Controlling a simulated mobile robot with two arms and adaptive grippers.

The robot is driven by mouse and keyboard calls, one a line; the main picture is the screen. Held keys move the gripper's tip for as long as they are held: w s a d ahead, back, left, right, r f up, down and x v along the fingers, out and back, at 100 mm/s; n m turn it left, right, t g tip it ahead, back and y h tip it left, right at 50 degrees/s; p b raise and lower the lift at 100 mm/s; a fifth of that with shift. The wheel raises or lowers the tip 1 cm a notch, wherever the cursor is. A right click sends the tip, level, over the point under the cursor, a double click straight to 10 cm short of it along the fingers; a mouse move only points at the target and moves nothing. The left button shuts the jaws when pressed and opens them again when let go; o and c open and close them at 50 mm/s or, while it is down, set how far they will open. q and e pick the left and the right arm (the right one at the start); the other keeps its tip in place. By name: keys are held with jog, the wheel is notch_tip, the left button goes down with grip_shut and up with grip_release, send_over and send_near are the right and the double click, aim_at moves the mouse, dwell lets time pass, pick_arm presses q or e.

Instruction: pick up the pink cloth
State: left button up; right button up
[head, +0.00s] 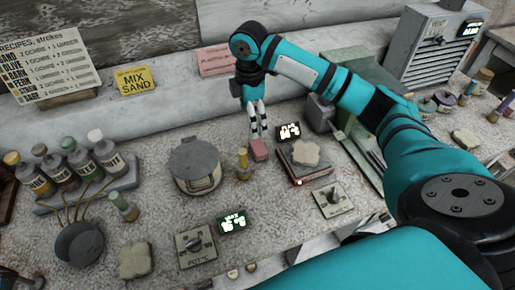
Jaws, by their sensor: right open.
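The pink cloth (259,150) is a small folded pink piece on the speckled worktop, near the middle of the head view. My right gripper (258,134) points down just above and behind it, its two pale fingers close to its top edge. The fingers look near each other but open, with nothing clearly between them. Whether a fingertip touches the cloth I cannot tell. My left gripper is out of view.
A round lidded pot (196,166) and a yellow-topped bottle (243,163) stand left of the cloth. A scale-like box with a pale cloth (305,154) sits close on its right. Dials, small displays and a bottle rack (88,188) crowd the front and left.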

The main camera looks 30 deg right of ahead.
send_over(253, 147)
jog(key=f, duration=0.5)
jog(key=f+p, duration=0.1)
jog(key=f, duration=0.2)
jog(key=shift+s+a+f, duration=0.1)
jog(key=shift+s+a, duration=0.05)
jog(key=shift+a, duration=0.1)
jog(key=f, duration=0.2)
jog(key=f+p, duration=0.1)
jog(key=f, duration=0.1)
jog(key=shift+d, duration=0.25)
jog(key=shift+f, duration=0.6)
jog(key=c, duration=1.1)
